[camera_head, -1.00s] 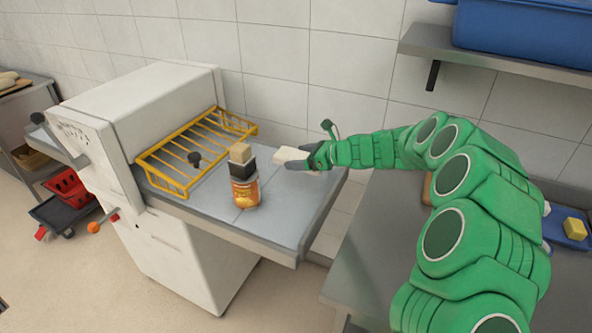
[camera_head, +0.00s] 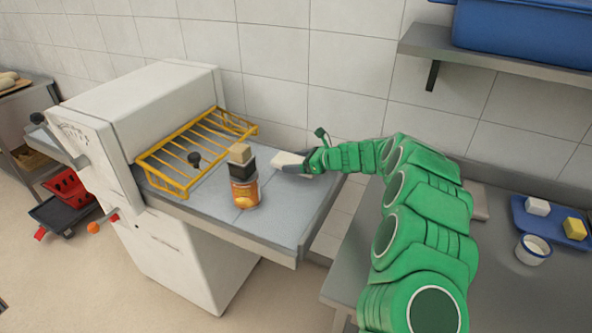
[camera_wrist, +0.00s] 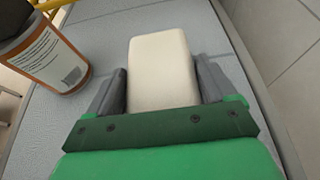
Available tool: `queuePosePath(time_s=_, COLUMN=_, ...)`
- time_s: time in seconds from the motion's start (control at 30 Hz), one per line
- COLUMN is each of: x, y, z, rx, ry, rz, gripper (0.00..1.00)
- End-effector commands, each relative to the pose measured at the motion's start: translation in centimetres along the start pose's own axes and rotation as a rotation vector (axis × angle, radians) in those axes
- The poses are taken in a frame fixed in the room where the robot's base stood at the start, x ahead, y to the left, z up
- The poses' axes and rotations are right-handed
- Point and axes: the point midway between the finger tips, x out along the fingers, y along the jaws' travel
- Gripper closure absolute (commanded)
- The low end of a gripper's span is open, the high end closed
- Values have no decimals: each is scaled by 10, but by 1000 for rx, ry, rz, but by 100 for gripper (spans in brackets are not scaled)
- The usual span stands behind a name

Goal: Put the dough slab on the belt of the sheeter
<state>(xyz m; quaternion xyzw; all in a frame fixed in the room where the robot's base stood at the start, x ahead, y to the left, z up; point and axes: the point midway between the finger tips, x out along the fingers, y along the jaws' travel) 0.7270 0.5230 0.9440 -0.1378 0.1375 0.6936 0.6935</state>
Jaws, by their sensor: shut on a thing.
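The pale dough slab (camera_head: 290,158) is held in my gripper (camera_head: 306,163), whose dark fingers are shut on its two sides. In the wrist view the slab (camera_wrist: 160,72) sticks out ahead between the fingers (camera_wrist: 160,92). The slab is low over the grey belt (camera_head: 285,215) of the white sheeter (camera_head: 150,100), near its back right part. I cannot tell whether the slab touches the belt.
A yellow wire guard (camera_head: 190,150) lies farther left. A steel table (camera_head: 490,260) with a blue tray (camera_head: 550,222) is at right.

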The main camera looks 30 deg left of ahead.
Motion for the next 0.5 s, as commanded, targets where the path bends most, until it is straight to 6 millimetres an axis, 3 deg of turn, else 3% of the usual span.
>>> queuePosePath(time_s=0.17, x=4, y=-3, z=-3, rx=-1, ry=0, rz=0, gripper=64)
queuePosePath(time_s=0.4, x=15, y=-2, z=-30, rx=2, ry=1, rz=1, gripper=64)
queuePosePath(time_s=0.5, x=16, y=-3, z=-32, rx=2, ry=0, rz=0, gripper=64)
